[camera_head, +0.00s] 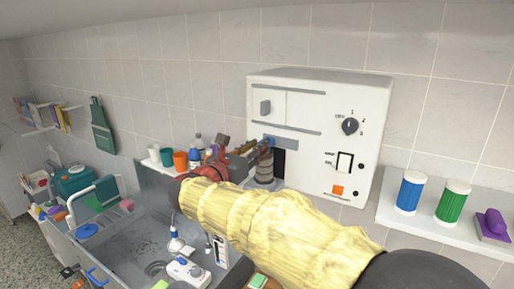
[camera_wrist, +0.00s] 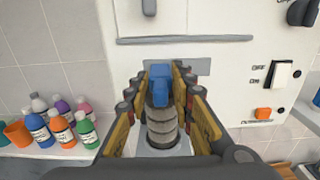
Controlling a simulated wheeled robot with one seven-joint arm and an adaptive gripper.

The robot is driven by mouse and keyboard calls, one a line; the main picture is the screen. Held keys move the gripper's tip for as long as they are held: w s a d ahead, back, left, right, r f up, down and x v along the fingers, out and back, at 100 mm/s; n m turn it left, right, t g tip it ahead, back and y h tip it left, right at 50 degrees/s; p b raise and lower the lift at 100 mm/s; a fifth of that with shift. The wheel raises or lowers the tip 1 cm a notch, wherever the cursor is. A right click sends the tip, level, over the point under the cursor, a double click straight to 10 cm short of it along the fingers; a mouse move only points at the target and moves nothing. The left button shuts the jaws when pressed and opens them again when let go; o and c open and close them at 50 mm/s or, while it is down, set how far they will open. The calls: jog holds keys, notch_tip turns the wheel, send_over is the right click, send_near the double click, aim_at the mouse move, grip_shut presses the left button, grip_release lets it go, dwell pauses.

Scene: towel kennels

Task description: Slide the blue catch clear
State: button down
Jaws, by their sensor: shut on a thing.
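The blue catch (camera_wrist: 160,84) sits on the front of a white wall cabinet (camera_wrist: 215,65), at a grey strip below a long dark rail. My gripper (camera_wrist: 160,72) has a finger on each side of the catch and is shut on it. In the head view, my gripper (camera_head: 262,146) reaches to the lower front of the white cabinet (camera_head: 318,88), and a little blue (camera_head: 269,140) shows at its fingertips. A grey ribbed cylinder (camera_wrist: 162,130) stands below the catch, between the fingers in the wrist view. The fingers partly hide the catch's sides.
Several bottles (camera_wrist: 62,130) and cups stand on a ledge left of the cabinet. The cabinet has a dial (camera_head: 350,126), a rocker switch (camera_head: 344,162) and an orange button (camera_head: 337,190). A shelf (camera_head: 420,222) with blue and green canisters is at right; a sink (camera_head: 150,240) lies below.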

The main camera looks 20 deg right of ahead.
jog(key=s+d+b, duration=0.1)
jog(key=s+d, duration=0.3)
jog(key=shift+s+d+b, duration=0.2)
jog(key=shift+s+b, duration=0.05)
jog(key=shift+b, duration=0.15)
jog(key=c, duration=2)
grip_release()
jog(key=shift+o, duration=1)
jog(key=shift+s+d, duration=0.1)
jog(key=shift+s, duration=0.05)
